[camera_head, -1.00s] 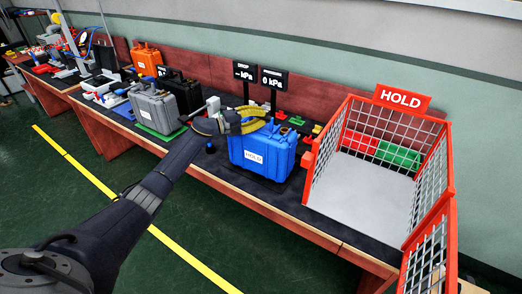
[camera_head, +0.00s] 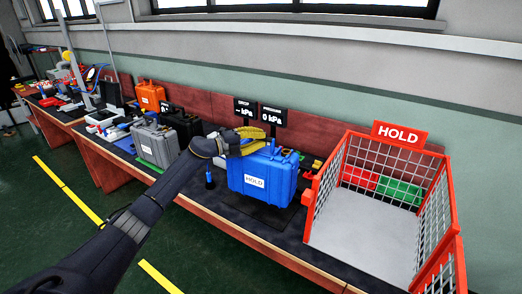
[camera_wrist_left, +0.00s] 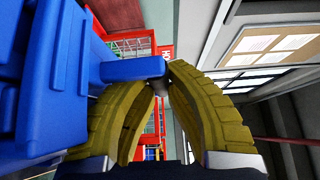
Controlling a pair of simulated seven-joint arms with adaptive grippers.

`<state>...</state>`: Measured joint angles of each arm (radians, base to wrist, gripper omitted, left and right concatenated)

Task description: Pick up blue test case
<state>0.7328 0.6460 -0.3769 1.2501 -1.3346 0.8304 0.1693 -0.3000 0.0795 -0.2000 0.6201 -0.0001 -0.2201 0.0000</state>
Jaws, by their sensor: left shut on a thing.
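The blue test case (camera_head: 262,181) is upright with a white HOLD label on its front. It appears slightly above the dark bench top, left of the red basket. My left gripper (camera_head: 255,143), with yellow fingers, is at the top of the case and shut on its handle. In the left wrist view the blue handle (camera_wrist_left: 134,69) reaches to the meeting fingertips (camera_wrist_left: 166,76), and the case body (camera_wrist_left: 50,75) fills the left side. The fingers partly hide the handle in the head view. My right gripper is not in view.
A red mesh basket marked HOLD (camera_head: 309,214) stands close on the right, with an empty grey floor. Two display signs (camera_head: 271,114) stand behind the case. Grey (camera_head: 156,145), black (camera_head: 184,127) and orange (camera_head: 151,96) cases stand to the left.

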